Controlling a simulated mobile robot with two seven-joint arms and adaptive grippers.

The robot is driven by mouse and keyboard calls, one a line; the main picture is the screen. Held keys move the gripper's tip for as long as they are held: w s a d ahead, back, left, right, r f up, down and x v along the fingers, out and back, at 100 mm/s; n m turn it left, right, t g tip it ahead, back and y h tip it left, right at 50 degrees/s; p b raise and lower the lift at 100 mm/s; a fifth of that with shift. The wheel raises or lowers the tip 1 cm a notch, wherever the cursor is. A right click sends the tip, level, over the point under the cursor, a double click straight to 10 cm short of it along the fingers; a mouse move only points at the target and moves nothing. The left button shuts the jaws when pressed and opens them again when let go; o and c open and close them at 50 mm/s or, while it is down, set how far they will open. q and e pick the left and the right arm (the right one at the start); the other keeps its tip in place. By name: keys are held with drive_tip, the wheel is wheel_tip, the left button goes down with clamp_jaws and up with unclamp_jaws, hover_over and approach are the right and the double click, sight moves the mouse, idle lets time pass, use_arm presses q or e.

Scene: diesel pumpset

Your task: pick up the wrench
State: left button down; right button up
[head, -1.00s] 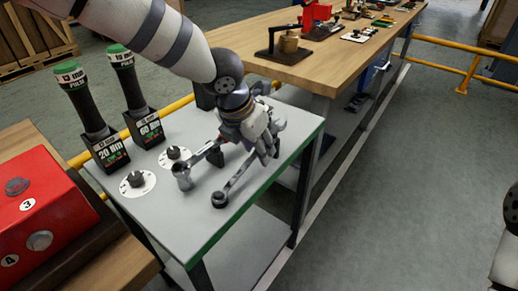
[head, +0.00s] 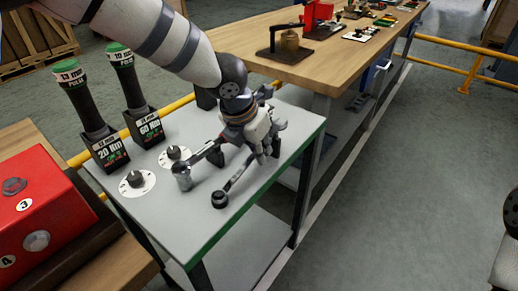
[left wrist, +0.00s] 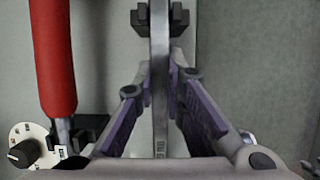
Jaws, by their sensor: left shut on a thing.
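The wrench is a grey metal bar whose dark ring-shaped end (head: 220,199) shows on the grey-topped stand (head: 240,220) in the head view. Its shank (left wrist: 160,75) runs between the purple-padded fingers in the left wrist view. My left gripper (head: 266,152) is shut on the shank, low over the stand's right part, and hides the wrench's far end. A second tool with a socket head (head: 183,180) lies to its left. Its red handle (left wrist: 52,60) shows in the left wrist view. My right gripper is out of view.
Two torque tools with green tops (head: 70,100) stand in black holders at the stand's left rear. Two white dials (head: 137,182) lie near them. A black rest (left wrist: 160,18) is close to the held shank. A wooden bench (head: 320,70) adjoins the stand behind.

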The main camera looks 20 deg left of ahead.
use_arm(q)
wheel_tip(320, 180, up, 3)
drive_tip(key=shift+w+r, duration=0.1)
drive_tip(key=s+r+p, duration=0.1)
drive_tip(key=s+r, duration=0.3)
drive_tip(key=s, duration=0.3)
drive_tip(key=s+a+r+p, duration=0.1)
drive_tip(key=s+r, duration=0.4)
drive_tip(key=s, duration=0.2)
drive_tip(key=shift+r+p, duration=0.3)
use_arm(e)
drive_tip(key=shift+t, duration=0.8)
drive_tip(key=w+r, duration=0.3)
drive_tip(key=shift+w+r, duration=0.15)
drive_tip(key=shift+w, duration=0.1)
use_arm(q)
drive_tip(key=shift+a, duration=0.1)
